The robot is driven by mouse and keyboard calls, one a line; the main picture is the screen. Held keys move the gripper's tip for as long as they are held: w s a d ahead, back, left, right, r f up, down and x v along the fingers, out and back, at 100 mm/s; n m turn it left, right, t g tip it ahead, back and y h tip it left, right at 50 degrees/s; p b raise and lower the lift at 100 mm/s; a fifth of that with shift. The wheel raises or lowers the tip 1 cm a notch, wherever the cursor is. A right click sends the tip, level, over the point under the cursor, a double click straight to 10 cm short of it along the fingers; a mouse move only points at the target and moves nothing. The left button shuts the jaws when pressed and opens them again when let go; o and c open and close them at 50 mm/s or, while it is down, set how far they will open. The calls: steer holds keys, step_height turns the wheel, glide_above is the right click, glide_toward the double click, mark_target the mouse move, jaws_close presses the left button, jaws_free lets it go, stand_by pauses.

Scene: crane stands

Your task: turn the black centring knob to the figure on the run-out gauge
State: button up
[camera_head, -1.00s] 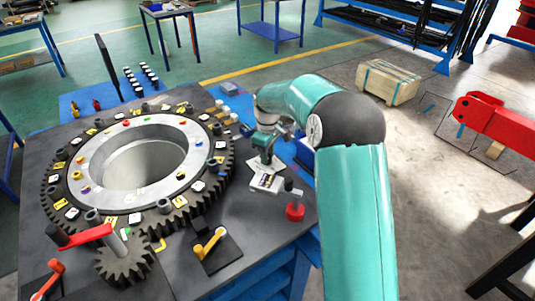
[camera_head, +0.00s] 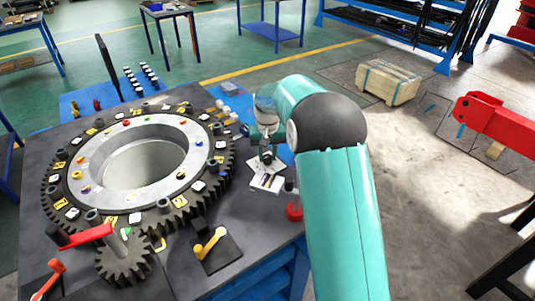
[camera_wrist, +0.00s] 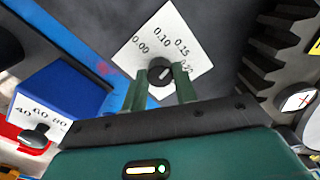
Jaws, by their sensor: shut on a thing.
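The black centring knob (camera_wrist: 160,72) sits on a white dial card (camera_wrist: 152,36) in the wrist view. The card reads 0.00, 0.10, 0.15 and a last figure partly hidden by the knob side and finger. A pale line on the knob slants up and right, roughly toward 0.15. My gripper (camera_wrist: 160,85) has one green finger on each side of the knob and is shut on it. In the head view my gripper (camera_head: 266,156) is low over the white cards (camera_head: 266,183), hiding the knob. I cannot make out the run-out gauge's reading.
A large toothed ring (camera_head: 190,212) stands close on the left. A blue box (camera_wrist: 60,100) with a 40-60-80 scale and grey knob is left in the wrist view. A red-based post (camera_head: 294,211) stands near my arm; a yellow-handled lever (camera_head: 210,243) is in front.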

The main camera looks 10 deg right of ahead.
mark_target(267, 156)
steer(key=shift+m, duration=1)
steer(key=o, duration=1)
steer(key=shift+c, duration=0.2)
steer(key=shift+r, duration=0.1)
step_height(267, 156, up, 14)
